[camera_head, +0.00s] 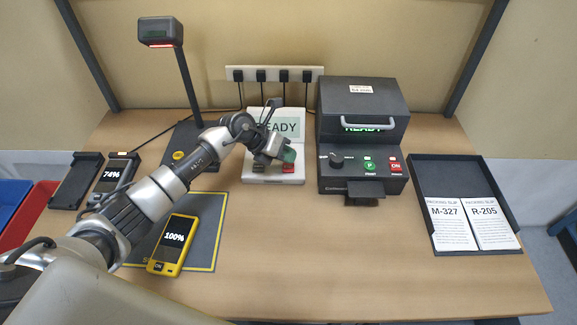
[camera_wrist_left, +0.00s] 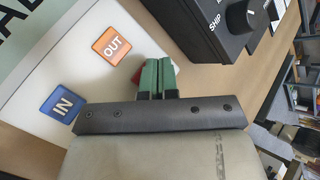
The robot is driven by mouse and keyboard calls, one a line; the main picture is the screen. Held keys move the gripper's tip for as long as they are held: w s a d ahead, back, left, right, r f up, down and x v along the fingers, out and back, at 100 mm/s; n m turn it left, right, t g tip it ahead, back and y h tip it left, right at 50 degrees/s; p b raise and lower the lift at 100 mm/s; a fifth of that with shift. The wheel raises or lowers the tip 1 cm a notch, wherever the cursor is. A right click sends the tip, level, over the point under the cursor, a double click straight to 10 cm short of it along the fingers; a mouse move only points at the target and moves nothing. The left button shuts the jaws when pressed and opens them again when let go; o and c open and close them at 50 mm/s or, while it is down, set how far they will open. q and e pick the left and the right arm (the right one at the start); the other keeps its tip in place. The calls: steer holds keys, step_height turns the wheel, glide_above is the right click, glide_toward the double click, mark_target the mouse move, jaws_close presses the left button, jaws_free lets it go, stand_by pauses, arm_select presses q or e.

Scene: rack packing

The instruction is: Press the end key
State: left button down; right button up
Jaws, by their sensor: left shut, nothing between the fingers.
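A white terminal (camera_head: 250,140) with a "READY" screen stands at the back centre of the table. In the left wrist view its face shows a blue IN key (camera_wrist_left: 63,103) and an orange OUT key (camera_wrist_left: 112,44). A red key (camera_wrist_left: 137,74) lies mostly hidden behind my fingers, so its label cannot be read; red also shows below the fingertips in the head view (camera_head: 288,169). My left gripper (camera_head: 288,155) is shut and empty, its green fingers (camera_wrist_left: 159,76) over the red key. Whether they touch it cannot be told. My right gripper is not in view.
A black label printer (camera_head: 362,125) with a knob and green and red buttons stands just right of the terminal. A scanner stand (camera_head: 185,90) is at left, a slip tray (camera_head: 455,180) at right.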

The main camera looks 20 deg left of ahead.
mark_target(287, 165)
arm_select(q)
steer(key=shift+f+b, duration=0.35)
steer(key=shift+f, duration=0.1)
steer(key=shift+f+b, duration=0.35)
steer(key=shift+f, duration=0.05)
stand_by(0.7)
steer(key=shift+r, duration=0.1)
steer(key=shift+r+p, duration=0.65)
steer(key=shift+r, duration=0.1)
step_height(287, 165, up, 5)
steer(key=p, duration=0.4)
steer(key=shift+f, duration=0.1)
stand_by(0.9)
